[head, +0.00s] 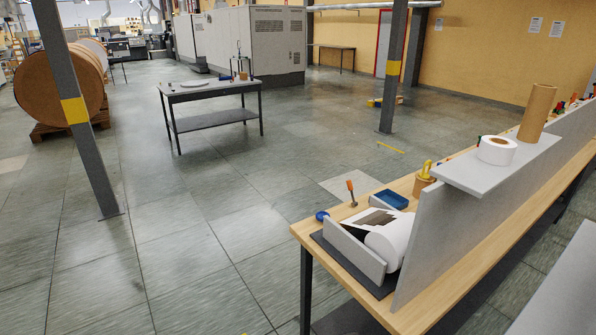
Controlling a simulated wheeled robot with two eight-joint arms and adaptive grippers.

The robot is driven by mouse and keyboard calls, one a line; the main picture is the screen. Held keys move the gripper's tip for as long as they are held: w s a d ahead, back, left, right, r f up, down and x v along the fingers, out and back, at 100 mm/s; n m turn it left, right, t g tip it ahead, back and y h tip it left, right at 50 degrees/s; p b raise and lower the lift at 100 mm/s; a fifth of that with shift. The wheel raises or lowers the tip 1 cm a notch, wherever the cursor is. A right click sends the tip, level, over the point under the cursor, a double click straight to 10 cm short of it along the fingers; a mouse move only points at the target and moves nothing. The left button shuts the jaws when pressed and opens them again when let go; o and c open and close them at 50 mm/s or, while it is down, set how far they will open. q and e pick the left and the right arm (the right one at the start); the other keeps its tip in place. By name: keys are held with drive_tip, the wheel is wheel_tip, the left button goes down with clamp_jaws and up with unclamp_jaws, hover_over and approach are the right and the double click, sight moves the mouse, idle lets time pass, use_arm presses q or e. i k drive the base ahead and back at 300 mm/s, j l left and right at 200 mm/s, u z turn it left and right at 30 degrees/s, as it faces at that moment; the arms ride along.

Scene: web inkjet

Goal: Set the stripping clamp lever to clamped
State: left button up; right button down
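A wooden-topped workbench (303,231) runs along the right. At its near left end a white paper roll (390,240) lies in a grey holder (352,250) on a dark mat. A small upright lever with an orange handle (350,188) stands behind the roll and may be the stripping clamp lever. It leans slightly left; I cannot tell its setting. A blue round knob (321,215) sits by the holder's left end. Neither of my grippers is in view.
A grey panel (440,235) with a shelf carrying a white roll (496,150) and brown tube (537,112) divides the bench. A blue tray (391,199) lies near the lever. A grey post (75,105) stands left. Open floor (200,250) lies left of the bench.

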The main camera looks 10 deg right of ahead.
sight(350, 187)
drive_tip(key=i+j+z, duration=0.2)
drive_tip(key=i, duration=1.2)
drive_tip(key=z, duration=0.15)
